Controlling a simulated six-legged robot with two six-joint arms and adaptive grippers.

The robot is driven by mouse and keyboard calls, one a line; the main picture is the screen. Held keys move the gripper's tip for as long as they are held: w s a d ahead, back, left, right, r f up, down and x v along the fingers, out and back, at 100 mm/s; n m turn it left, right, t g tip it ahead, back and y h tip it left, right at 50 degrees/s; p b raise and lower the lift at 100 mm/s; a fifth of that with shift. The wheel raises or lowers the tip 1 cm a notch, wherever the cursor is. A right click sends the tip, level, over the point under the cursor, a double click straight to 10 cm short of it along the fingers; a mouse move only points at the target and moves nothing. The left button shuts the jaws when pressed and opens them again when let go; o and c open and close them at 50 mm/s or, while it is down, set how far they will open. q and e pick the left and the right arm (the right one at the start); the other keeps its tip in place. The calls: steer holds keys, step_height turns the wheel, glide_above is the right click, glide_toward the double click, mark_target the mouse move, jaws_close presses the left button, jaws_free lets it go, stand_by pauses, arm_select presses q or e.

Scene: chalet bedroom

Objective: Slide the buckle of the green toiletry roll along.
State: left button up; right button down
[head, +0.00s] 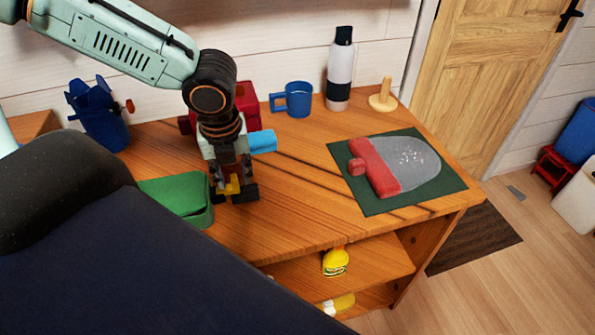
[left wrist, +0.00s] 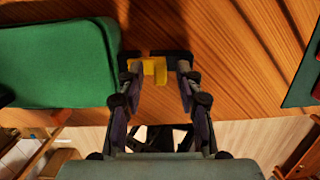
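The green toiletry roll (head: 175,197) lies on the wooden desk, and it fills the upper left of the left wrist view (left wrist: 55,65). A small yellow buckle (head: 231,187) is at the roll's right end; it also shows in the left wrist view (left wrist: 155,70). My left gripper (head: 233,192) points down over this end, its fingers parted on either side of the buckle (left wrist: 157,78). In the left wrist view a small gap seems to show between the buckle and the right finger. The strap is mostly hidden. My right gripper is not in view.
A blue mug (head: 297,99), a bottle (head: 340,70) and a wooden peg stand (head: 383,97) are behind. A light-blue item (head: 262,141) sits close by the gripper. Bare desk lies between gripper and mat.

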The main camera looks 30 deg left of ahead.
arm_select(q)
steer(key=r+p, duration=0.3)
steer(key=r, duration=0.1)
steer(key=r+p, duration=0.1)
steer(key=p, duration=0.1)
steer(key=shift+s+d+r+p, duration=0.3)
steer(key=shift+r+p, duration=0.05)
steer(key=shift+r, duration=0.05)
steer(key=shift+f, duration=0.1)
steer(key=shift+f, duration=0.1)
steer(key=shift+c, duration=0.2)
